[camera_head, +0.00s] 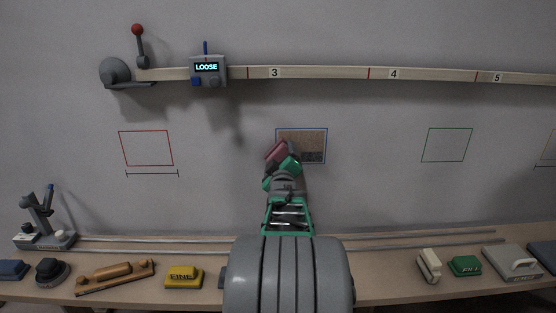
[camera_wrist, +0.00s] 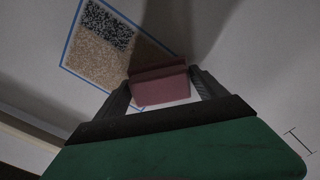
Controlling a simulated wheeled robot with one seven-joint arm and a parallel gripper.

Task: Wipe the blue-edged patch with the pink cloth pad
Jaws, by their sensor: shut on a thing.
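The blue-edged patch (camera_head: 314,138) is on the grey wall, filled with brown speckle and a dark speckled block at its lower right. In the wrist view the patch (camera_wrist: 98,58) shows its brown area and dark block, with one corner hidden behind the pad. My gripper (camera_head: 283,158) is shut on the pink cloth pad (camera_head: 275,151), which is in front of the patch's lower left part. The pad (camera_wrist: 160,86) sits between both fingers in the wrist view. I cannot tell whether it touches the wall.
A red-edged frame (camera_head: 146,148) is left on the wall, a green-edged frame (camera_head: 446,145) right. A rail (camera_head: 330,73) with a "LOOSE" box (camera_head: 207,69) runs above. The bench below holds a yellow block (camera_head: 184,278), a wooden tool (camera_head: 115,276) and a green block (camera_head: 465,266).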

